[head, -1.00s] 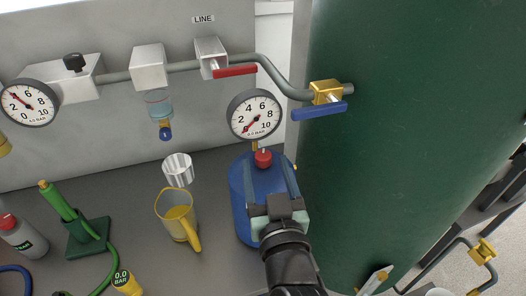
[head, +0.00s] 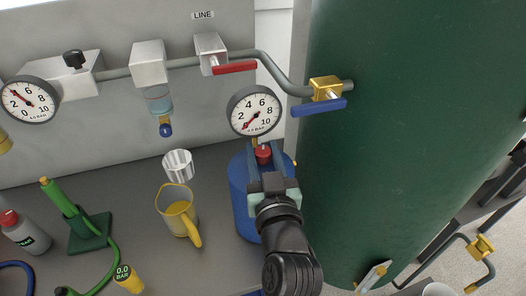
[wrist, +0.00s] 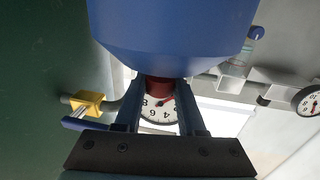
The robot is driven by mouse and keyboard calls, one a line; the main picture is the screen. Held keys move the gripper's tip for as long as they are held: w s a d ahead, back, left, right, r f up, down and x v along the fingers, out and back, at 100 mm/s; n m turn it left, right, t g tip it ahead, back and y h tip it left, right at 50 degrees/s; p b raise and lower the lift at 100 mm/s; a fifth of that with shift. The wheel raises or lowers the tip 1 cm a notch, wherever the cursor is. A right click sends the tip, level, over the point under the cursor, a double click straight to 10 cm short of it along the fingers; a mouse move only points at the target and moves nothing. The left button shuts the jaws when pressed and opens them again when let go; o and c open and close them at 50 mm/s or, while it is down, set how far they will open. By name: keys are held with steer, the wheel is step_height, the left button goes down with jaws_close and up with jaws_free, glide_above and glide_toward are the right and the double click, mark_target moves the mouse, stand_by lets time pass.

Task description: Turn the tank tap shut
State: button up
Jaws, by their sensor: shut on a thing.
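A blue tank (head: 240,200) stands on the bench beside the large green vessel. A red knob (head: 263,153) sits on its top, and it also shows in the wrist view (wrist: 158,87), where the picture is upside down. My gripper (head: 264,158) reaches over the tank, with one finger on each side of the red knob, and is shut on it. A valve with a blue lever (head: 320,108) sits on the pipe at the green vessel. My gripper hides part of the tank.
A pressure gauge (head: 254,110) stands just behind the knob. A red-handled line valve (head: 234,69) is on the wall pipe. The green vessel (head: 400,140) closes off the right.

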steer(key=shift+f+b, duration=0.15)
steer(key=shift+b, duration=0.15)
jaws_close()
steer(key=shift+d+f+y+b, duration=0.1)
steer(key=shift+y+b, duration=0.2)
steer(key=shift+b, duration=0.25)
steer(key=n+y+b, duration=0.1)
steer(key=y+b, duration=0.1)
steer(key=b, duration=0.2)
steer(key=shift+f+n+g, duration=0.1)
steer(key=shift+n+g, duration=0.2)
steer(key=shift+n, duration=0.1)
steer(key=n+g+y+b, duration=0.1)
steer(key=n+y+b, duration=0.1)
steer(key=y, duration=0.1)
steer(key=shift+b, duration=0.4)
steer(key=shift+r+n+g+y, duration=0.3)
steer(key=shift+n+g+y, duration=0.1)
steer(key=shift+g+y, duration=0.15)
steer(key=o, duration=1.1)
jaws_free()
